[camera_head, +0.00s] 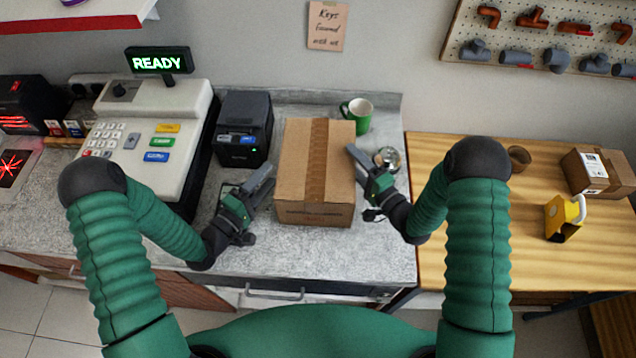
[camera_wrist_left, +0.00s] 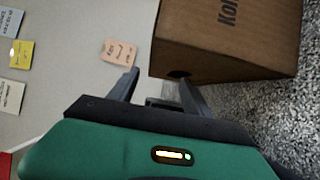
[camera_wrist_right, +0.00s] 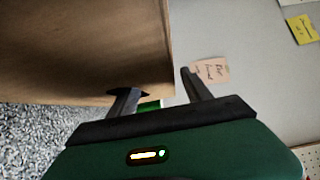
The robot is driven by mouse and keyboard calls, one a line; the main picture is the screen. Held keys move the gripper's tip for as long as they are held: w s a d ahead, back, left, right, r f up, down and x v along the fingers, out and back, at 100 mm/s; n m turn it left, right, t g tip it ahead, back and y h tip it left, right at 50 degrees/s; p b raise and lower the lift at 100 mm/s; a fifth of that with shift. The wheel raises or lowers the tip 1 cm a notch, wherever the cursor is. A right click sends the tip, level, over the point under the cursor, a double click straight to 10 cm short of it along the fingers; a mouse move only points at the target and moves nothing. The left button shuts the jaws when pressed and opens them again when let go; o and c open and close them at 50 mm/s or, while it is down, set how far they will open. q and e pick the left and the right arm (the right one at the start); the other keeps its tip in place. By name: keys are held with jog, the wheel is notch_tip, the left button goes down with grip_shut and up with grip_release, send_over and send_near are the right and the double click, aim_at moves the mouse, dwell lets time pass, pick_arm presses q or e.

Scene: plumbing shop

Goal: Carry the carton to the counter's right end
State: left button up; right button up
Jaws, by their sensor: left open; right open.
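The brown carton (camera_head: 336,172), with a tape strip along its top, stands on the grey speckled counter (camera_head: 300,250) between my two grippers. My left gripper (camera_head: 262,182) is open at the carton's left side; in the left wrist view the carton (camera_wrist_left: 225,45) fills the upper right, beyond the fingers (camera_wrist_left: 155,85). My right gripper (camera_head: 362,160) is open at the carton's right side; in the right wrist view the carton (camera_wrist_right: 80,45) fills the upper left, close to one finger. I cannot tell whether either gripper touches it. The carton's underside is hidden.
A green mug (camera_head: 357,115) stands behind the carton and a glass jar (camera_head: 388,158) beside my right gripper. A black printer (camera_head: 243,128) and a cash register (camera_head: 150,140) stand left. A wooden table (camera_head: 470,260) adjoins the counter's right edge. The counter's front strip is clear.

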jog(key=shift+s+a, duration=0.1)
jog(key=shift+s, duration=0.15)
pick_arm(q)
jog(key=v, duration=0.4)
jog(key=shift+s+a, duration=0.2)
jog(key=shift+s, duration=0.15)
pick_arm(e)
jog(key=v, duration=1.1)
jog(key=shift+s+d, duration=0.25)
jog(key=shift+d, duration=0.05)
pick_arm(q)
jog(key=shift+a, duration=0.1)
pick_arm(e)
jog(key=shift+a, duration=0.1)
